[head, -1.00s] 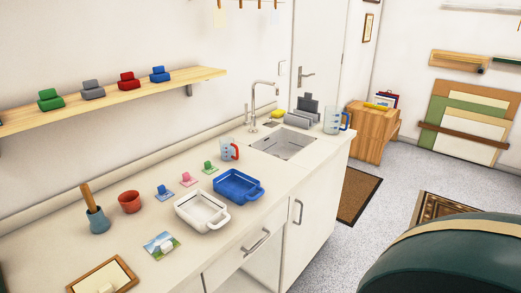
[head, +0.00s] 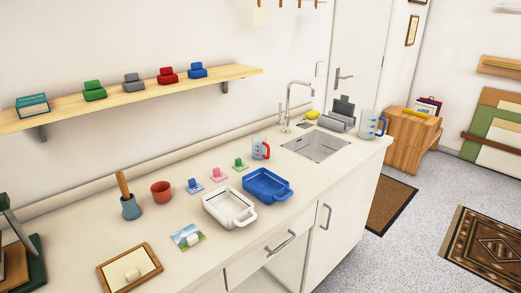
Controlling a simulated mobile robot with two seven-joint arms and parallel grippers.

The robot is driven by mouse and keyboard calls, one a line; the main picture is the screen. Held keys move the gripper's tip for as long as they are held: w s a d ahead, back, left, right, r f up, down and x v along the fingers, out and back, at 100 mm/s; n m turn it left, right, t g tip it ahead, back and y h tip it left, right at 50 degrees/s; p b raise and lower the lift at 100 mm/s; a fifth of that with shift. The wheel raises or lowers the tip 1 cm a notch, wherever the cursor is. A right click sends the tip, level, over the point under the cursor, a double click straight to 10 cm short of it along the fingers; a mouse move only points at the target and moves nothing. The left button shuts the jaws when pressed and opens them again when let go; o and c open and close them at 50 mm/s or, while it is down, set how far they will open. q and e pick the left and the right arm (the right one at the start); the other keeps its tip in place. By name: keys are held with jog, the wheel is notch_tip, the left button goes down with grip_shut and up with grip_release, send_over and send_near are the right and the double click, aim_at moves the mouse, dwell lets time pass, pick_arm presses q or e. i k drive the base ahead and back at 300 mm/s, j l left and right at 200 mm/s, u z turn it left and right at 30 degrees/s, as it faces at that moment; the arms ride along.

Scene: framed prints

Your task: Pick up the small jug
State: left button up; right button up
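The small jug (head: 261,149) is clear with a red handle. It stands upright on the white counter (head: 205,258), just left of the sink, with its handle on the right side. A larger clear jug (head: 369,124) with a blue handle stands at the counter's far right end, beyond the sink. Neither of my grippers shows in the head view.
A white dish (head: 229,207) and a blue dish (head: 268,185) sit in front of the small jug. Small coloured clips (head: 217,175) lie left of it. The sink (head: 316,146) and faucet (head: 289,105) are to its right. A shelf (head: 130,98) runs above.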

aim_at(259, 144)
jog(key=i+l+u, duration=0.1)
jog(key=u, duration=1.25)
jog(key=l+u, duration=0.7)
jog(key=k+l+u, duration=0.1)
jog(key=u, duration=0.25)
jog(key=k+l+u, duration=0.2)
jog(key=l, duration=0.15)
jog(key=k+l+u, duration=0.4)
jog(key=l, duration=0.2)
jog(key=k+l, duration=0.25)
jog(key=l, duration=0.2)
jog(key=k+l+u, duration=0.15)
jog(key=k+l, duration=0.15)
jog(key=l, duration=0.15)
